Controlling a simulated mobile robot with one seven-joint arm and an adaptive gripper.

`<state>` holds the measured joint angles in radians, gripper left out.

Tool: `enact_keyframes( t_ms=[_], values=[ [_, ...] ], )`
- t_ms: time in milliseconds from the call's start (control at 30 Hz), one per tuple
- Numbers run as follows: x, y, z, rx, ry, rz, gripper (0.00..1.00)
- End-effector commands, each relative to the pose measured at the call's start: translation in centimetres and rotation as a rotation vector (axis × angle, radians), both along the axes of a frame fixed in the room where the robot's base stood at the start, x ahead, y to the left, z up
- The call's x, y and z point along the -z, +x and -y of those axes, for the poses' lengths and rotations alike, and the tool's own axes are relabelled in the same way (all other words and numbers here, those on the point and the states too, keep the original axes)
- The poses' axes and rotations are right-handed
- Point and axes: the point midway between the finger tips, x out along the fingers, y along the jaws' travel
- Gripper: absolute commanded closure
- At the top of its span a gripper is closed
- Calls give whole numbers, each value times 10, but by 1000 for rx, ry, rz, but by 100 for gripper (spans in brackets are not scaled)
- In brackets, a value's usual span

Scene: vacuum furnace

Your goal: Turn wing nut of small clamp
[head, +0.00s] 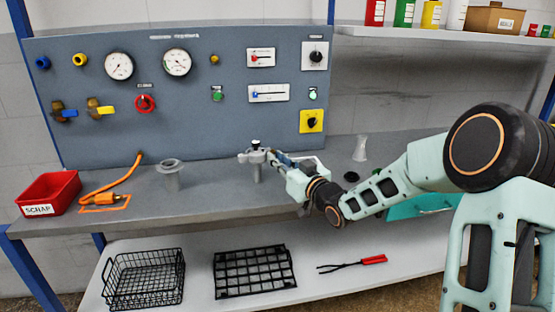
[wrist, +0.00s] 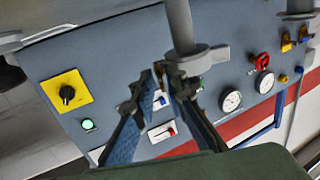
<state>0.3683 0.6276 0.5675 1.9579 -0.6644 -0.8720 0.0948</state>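The small clamp (head: 253,156) sits at the top of a short grey post (head: 257,174) on the bench, in front of the blue-grey panel. In the wrist view the clamp (wrist: 202,58) is a grey collar around the post (wrist: 179,25). A small brownish piece (wrist: 158,68), perhaps the wing nut, shows at the clamp's left side by my fingertips. My gripper (wrist: 163,80) reaches this side of the clamp, its two fingers a little apart. I cannot tell whether they touch the piece. In the head view my gripper (head: 275,157) comes from the right.
A second flanged pipe (head: 170,178) stands left on the bench, near an orange hose tool (head: 115,192) and a red scrap bin (head: 49,190). A clear funnel-like piece (head: 360,149) stands right of my gripper. Black baskets (head: 145,280) lie on the lower shelf.

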Motion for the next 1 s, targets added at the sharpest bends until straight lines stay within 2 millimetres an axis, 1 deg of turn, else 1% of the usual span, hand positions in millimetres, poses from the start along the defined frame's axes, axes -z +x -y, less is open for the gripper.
enact_keyframes(
  t_ms=[167,400,600,800,1000],
  values=[
    [0,-18,15,3,-2,-1,88],
    [0,-59,45,4,-3,0,88],
    [-1,-85,63,2,-1,0,88],
    [-1,-95,69,0,0,0,88],
    [-1,-95,69,0,0,0,88]
  ],
)
